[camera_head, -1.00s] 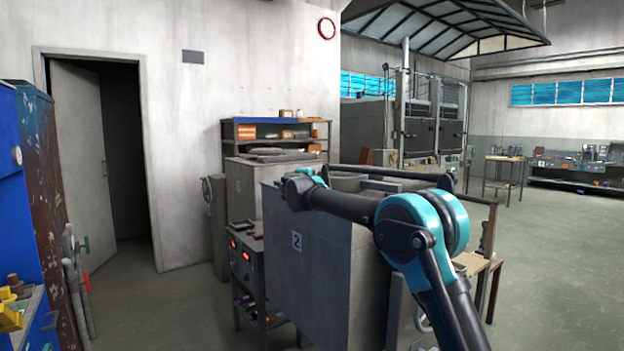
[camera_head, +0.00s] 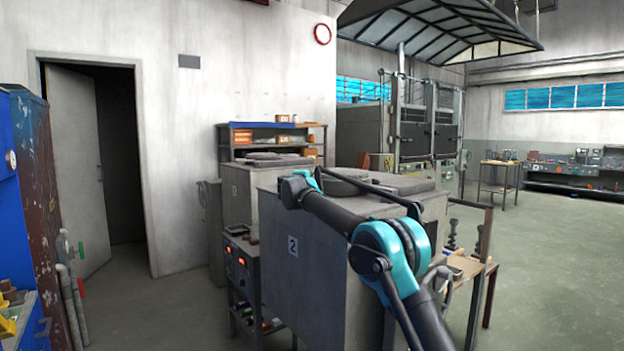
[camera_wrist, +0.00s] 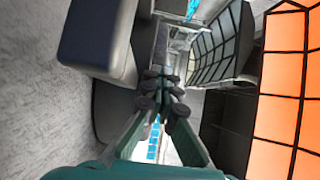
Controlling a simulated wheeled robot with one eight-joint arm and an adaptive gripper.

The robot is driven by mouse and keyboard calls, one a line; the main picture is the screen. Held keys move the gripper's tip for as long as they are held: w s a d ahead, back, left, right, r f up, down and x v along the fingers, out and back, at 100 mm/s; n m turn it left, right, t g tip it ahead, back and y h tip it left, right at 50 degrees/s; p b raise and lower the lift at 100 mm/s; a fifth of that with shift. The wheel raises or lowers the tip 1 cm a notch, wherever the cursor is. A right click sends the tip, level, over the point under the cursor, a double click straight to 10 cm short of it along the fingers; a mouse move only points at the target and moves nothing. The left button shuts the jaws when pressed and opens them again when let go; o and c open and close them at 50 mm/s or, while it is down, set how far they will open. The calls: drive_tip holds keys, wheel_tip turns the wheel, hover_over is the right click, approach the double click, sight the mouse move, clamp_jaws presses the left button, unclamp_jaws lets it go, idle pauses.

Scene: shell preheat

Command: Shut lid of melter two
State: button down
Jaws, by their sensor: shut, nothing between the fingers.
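Melter two (camera_head: 310,255) is the grey box with a "2" plate on its front, in the middle of the head view. On its top a round grey disc (camera_head: 345,187) and a flat grey lid-like slab (camera_head: 400,184) show behind my arm. My arm hides part of the top, and I cannot tell how far the lid is open. My arm reaches across the front right of the melter, with its wrist end over the top edge. In the wrist view my gripper (camera_wrist: 165,90) has its fingers together, with nothing between them. Its fingertips are hard to see in the head view.
Another grey melter (camera_head: 245,190) with a round lid stands behind. A control stand (camera_head: 240,275) with red displays is at left of melter two. A small table (camera_head: 465,268) stands at right. Open floor (camera_head: 555,255) lies further right. A grey block fills the wrist view's upper left.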

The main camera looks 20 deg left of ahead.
drive_tip(key=shift+w+d, duration=0.1)
drive_tip(key=shift+d, duration=0.15)
